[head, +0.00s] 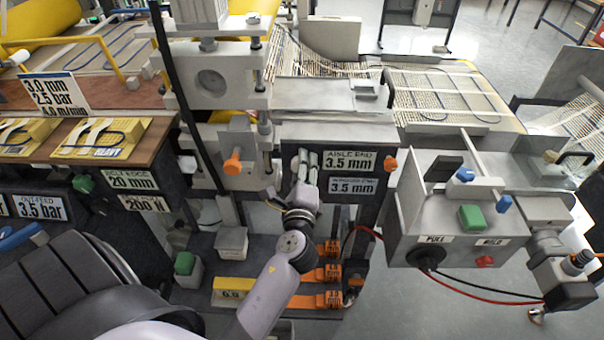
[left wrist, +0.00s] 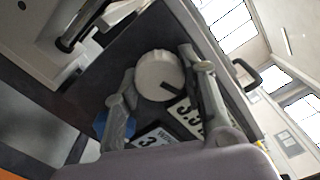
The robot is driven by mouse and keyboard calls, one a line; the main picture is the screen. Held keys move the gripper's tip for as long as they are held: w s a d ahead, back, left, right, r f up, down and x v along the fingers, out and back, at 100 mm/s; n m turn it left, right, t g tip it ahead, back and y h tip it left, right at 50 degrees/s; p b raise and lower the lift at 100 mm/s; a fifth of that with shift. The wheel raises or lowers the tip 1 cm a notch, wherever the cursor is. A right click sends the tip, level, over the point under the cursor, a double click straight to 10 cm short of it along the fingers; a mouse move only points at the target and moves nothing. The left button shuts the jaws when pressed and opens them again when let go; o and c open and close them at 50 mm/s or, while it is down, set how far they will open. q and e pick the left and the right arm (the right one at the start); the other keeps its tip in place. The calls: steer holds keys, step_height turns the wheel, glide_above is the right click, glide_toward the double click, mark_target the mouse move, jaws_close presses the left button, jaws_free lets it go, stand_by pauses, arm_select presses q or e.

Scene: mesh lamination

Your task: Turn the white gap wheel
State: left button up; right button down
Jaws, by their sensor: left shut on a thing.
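The white gap wheel (left wrist: 159,75) is a round, pale knob on the dark machine face in the left wrist view. It sits between the fingers of my left gripper (left wrist: 163,95), which is shut on it. In the head view my left gripper (head: 307,166) reaches up to the dark panel, just left of the two 3.5 mm labels (head: 351,161). There the fingers and wrist hide the wheel. I cannot make out its turn angle. My right gripper is in neither view.
An orange knob (head: 233,164) is left of my left gripper, and another orange knob (head: 390,163) is at the panel's right edge. A grey control box (head: 440,215) with a green button stands to the right. Orange clamps (head: 328,272) lie below, close to my forearm.

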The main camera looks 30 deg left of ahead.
arm_select(q)
steer(key=shift+n+b, duration=1.05)
steer(key=shift+n, duration=0.95)
steer(key=o, duration=1.2)
steer(key=shift+c, duration=0.2)
steer(key=shift+r, duration=0.1)
